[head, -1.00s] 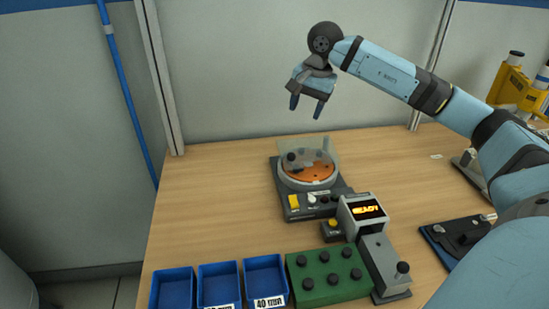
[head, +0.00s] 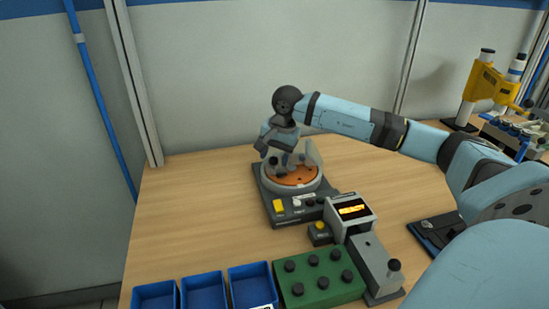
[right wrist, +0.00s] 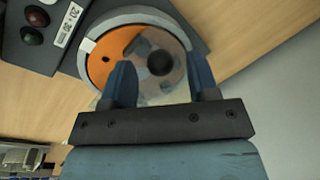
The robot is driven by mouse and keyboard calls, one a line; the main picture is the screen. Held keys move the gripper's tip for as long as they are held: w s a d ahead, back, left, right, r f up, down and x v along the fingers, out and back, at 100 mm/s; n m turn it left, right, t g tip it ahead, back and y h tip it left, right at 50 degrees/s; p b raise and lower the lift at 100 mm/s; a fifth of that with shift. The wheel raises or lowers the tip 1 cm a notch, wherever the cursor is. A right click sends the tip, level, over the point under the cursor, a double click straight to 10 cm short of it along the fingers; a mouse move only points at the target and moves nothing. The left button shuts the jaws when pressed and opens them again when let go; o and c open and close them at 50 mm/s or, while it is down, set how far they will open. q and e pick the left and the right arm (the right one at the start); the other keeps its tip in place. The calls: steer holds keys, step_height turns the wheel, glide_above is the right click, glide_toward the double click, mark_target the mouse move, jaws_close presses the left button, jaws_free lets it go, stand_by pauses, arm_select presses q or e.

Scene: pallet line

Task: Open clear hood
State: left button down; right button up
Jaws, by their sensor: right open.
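The clear hood (head: 308,153) sits over the round orange plate (head: 296,177) of a dark grey device on the table. A dark round knob on the hood shows between my fingers in the right wrist view, where the hood (right wrist: 180,50) looks see-through over the orange disc (right wrist: 112,50). My right gripper (head: 283,168) is at the hood from above and behind, its fingertips partly lost against it. In the right wrist view my right gripper (right wrist: 163,75) is open, with a finger on each side of the knob; I cannot tell whether they touch it. My left gripper is out of view.
A small display box (head: 350,212) and a grey block with a knob (head: 374,265) stand right of the device. Blue bins (head: 203,291) and a green block with black knobs (head: 320,279) line the front. The table left of the device is clear.

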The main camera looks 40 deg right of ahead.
steer(key=shift+w+f, duration=0.1)
steer(key=shift+f, duration=0.4)
jaws_close()
